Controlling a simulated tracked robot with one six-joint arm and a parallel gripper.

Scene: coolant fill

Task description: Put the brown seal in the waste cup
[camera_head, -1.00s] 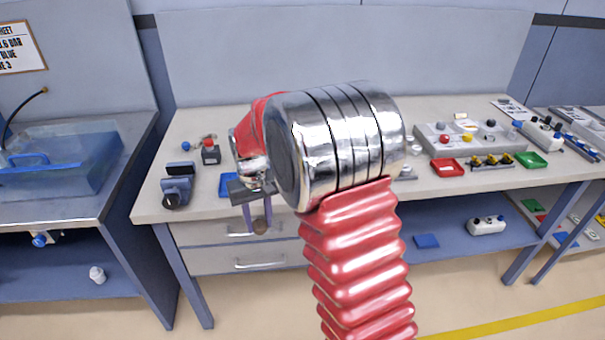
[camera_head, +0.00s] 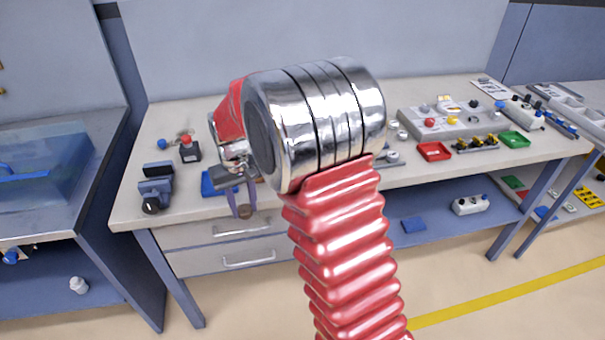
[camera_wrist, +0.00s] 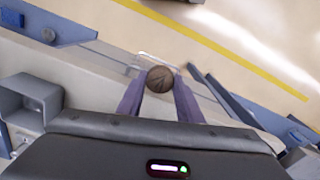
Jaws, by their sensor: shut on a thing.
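My gripper (camera_head: 243,205) is shut on the brown seal (camera_head: 245,211), a small dark brown round piece between the two purple fingertips. In the head view it hangs in front of the bench's front edge, above the drawers. The seal also shows in the wrist view (camera_wrist: 160,79), held at the fingertips, with floor and bench edge beyond it. I cannot make out a waste cup for certain in either view; my arm hides part of the bench.
A water tank (camera_head: 60,165) stands further left. Floor in front is clear.

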